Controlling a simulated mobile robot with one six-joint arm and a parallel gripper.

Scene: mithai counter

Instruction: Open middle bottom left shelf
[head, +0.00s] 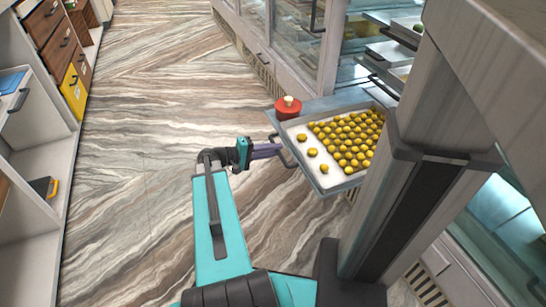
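A metal shelf (324,188) juts out of the glass-fronted counter, carrying a white tray with many round yellow sweets (348,140). A dark handle (285,153) is on the shelf's front edge, facing left. My gripper (278,150), with purple fingers, is at this handle, at the shelf's front. The fingertips overlap the handle in the picture; whether they are shut on it is too small to tell. My column hides the right part of the shelf and the counter behind it.
A red lidded pot (288,107) is at the shelf's far left corner. Other shelves with handles (378,60) are stacked behind it. Glass doors (298,35) line the counter. The floor between (150,130) is clear.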

